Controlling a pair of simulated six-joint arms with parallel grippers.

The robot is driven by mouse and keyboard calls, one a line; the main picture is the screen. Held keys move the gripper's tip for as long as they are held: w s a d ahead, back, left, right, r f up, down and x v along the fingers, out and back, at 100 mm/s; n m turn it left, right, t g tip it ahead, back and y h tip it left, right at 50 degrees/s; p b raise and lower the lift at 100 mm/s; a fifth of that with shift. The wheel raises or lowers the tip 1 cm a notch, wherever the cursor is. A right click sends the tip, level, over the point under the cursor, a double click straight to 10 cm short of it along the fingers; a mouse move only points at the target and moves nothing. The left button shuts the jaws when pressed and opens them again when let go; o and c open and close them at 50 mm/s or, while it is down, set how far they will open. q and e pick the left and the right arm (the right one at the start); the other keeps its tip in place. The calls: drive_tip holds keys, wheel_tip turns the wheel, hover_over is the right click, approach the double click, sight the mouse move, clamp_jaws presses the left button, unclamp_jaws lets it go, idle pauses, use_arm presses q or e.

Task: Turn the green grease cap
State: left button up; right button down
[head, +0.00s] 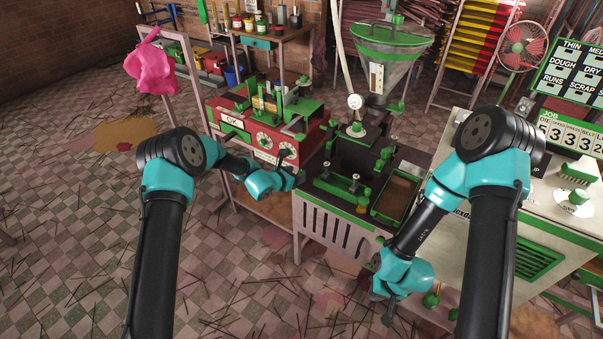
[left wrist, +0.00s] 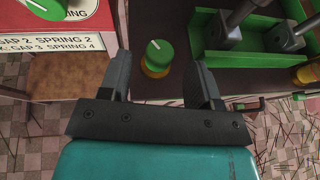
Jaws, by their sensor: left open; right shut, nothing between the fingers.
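The green grease cap (left wrist: 160,51) is a round green knob with a white line on top and a yellow collar below, on a dark surface in the left wrist view. My left gripper (left wrist: 161,68) is open, with one finger to each side of the cap; I cannot tell whether either touches it. In the head view my left gripper (head: 290,168) is beside the red machine's front, and I cannot make out the cap there. My right gripper (head: 383,308) is shut and empty, low in front of the grey extruder bench.
The red machine (head: 232,137) with dials stands behind my left gripper. Its label plate (left wrist: 60,45) shows left of the cap. A green tray with metal parts (left wrist: 250,55) is close on the right. The extruder bench (head: 335,222) is to the right, and open tiled floor is in front.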

sight(300, 172)
use_arm(q)
drive_tip(key=shift+x, duration=2.05)
drive_tip(key=c, duration=0.9)
drive_tip(key=shift+m+g+h, duration=0.5)
drive_tip(key=shift+m, duration=0.1)
drive_tip(key=shift+m+g+h, duration=0.8)
drive_tip(key=shift+m+g, duration=0.6)
drive_tip(key=shift+g, duration=0.1)
drive_tip(key=shift+m+g+h, duration=0.8)
drive_tip(key=shift+m+g, duration=1.1)
drive_tip(key=shift+g, duration=0.1)
